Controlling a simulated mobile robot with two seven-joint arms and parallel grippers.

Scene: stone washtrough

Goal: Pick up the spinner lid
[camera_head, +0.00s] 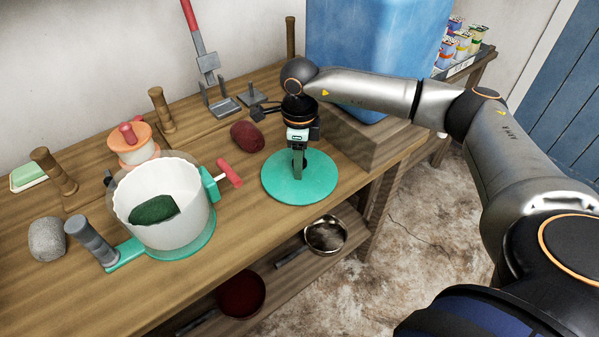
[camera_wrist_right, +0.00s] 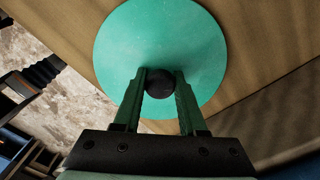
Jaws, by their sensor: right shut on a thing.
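The spinner lid (camera_head: 283,187) is a flat, round green disc near the front edge of the wooden table, right of the spinner bowl. My right gripper (camera_head: 299,168) points down over its middle and is shut on its dark knob. In the right wrist view the lid (camera_wrist_right: 150,30) fills the top middle, and the knob (camera_wrist_right: 159,85) sits between the two fingers of the gripper (camera_wrist_right: 160,78). I cannot tell whether the lid touches the table. The white spinner bowl (camera_head: 170,220) stands to the left with a dark green bundle (camera_head: 154,209) inside. My left gripper is not in view.
A red bundle (camera_head: 247,136) lies just behind the lid. A large blue container (camera_head: 370,45) stands on a wooden block at the back right. A pan (camera_head: 325,235) sits on the shelf below.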

